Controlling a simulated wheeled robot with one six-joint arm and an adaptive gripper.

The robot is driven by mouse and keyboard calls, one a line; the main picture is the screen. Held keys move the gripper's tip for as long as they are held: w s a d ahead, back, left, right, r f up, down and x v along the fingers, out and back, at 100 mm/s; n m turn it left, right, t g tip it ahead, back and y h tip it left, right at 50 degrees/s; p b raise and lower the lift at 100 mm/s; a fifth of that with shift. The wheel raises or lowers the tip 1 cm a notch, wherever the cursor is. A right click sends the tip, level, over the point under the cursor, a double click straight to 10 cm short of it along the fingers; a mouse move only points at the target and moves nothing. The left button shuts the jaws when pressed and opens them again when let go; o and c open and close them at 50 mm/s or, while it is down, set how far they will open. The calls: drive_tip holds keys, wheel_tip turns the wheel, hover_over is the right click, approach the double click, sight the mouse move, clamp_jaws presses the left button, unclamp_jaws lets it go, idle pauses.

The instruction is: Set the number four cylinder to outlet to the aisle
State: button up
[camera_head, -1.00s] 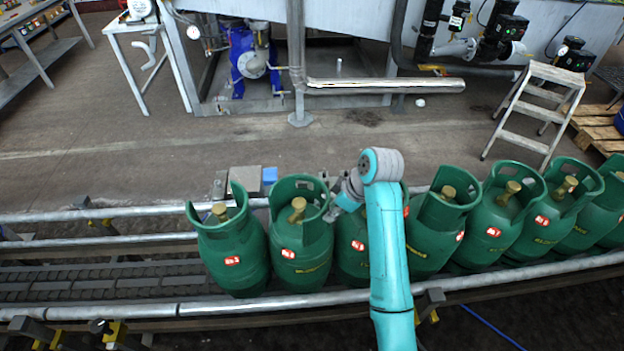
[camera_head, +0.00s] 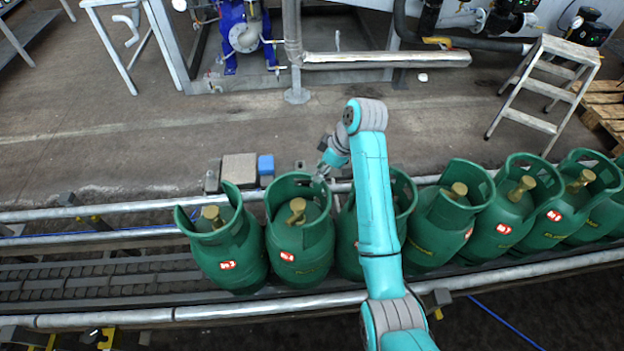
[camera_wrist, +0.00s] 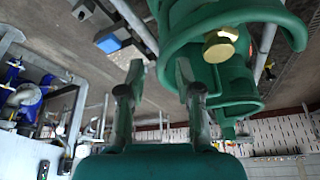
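Several green gas cylinders stand upright in a row on the conveyor, each with a brass valve inside an open collar. The leftmost cylinder (camera_head: 228,262), second cylinder (camera_head: 302,250) and fourth from the left (camera_head: 437,235) show; my arm partly hides the third cylinder (camera_head: 347,240). Red labels are too small to read. My gripper (camera_head: 323,172) is by the right rim of the second cylinder's collar. In the wrist view, my gripper (camera_wrist: 158,75) has its fingers apart, a collar and brass valve (camera_wrist: 219,46) just to their right. A dark green rounded shape fills the bottom; I cannot tell what it is.
Metal rails (camera_head: 120,318) run along the conveyor, with its bare belt (camera_head: 90,285) at left. A grey box (camera_head: 239,168) and blue box (camera_head: 266,165) lie beyond the far rail. The aisle floor (camera_head: 180,130) behind is mostly clear. A step ladder (camera_head: 540,95) stands at right.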

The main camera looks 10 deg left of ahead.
drive_tip(key=x, duration=0.7)
drive_tip(key=shift+f, duration=0.1)
clamp_jaws()
